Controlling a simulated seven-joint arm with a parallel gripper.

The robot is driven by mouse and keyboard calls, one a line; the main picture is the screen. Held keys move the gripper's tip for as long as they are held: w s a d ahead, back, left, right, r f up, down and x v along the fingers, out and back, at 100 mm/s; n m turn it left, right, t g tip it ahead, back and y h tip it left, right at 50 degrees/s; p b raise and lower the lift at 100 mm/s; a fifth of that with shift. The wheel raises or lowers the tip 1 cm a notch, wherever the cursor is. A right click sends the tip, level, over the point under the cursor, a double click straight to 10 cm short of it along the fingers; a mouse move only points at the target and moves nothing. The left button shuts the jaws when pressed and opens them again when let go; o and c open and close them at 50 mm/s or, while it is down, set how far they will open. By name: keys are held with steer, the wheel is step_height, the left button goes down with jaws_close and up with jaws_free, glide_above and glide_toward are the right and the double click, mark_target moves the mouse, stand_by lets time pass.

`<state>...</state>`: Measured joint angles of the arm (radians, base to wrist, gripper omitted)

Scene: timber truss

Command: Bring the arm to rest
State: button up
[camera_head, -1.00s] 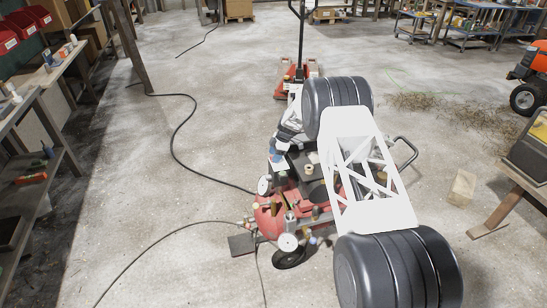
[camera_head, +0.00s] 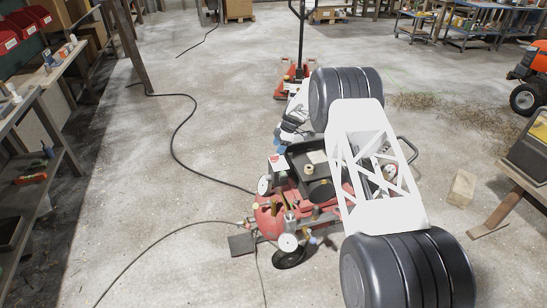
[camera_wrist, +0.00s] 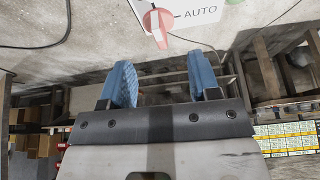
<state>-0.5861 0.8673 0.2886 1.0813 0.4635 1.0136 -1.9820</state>
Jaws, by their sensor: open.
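My gripper (camera_wrist: 160,78) is open in the wrist view, with its two blue fingers apart and nothing between them. A white plate marked AUTO with a red knob (camera_wrist: 155,22) shows beyond the fingertips, apart from them. In the head view the same white plate (camera_head: 277,164) stands on a red wheeled machine. My gripper (camera_head: 281,146) is small there, just above and beside the plate, and partly hidden by my arm. My arm's white lattice link and dark ribbed joints cover the right part of the machine.
The red machine (camera_head: 268,216) has gauges and wheels. A dark hose (camera_head: 178,146) lies across the floor. A wooden block (camera_head: 462,187) and a workbench edge are at right. Shelving (camera_head: 40,165) stands at left. A pallet jack (camera_head: 291,84) is behind.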

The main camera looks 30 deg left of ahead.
steer(key=shift+d+r, duration=0.1)
steer(key=shift+r, duration=0.2)
stand_by(0.4)
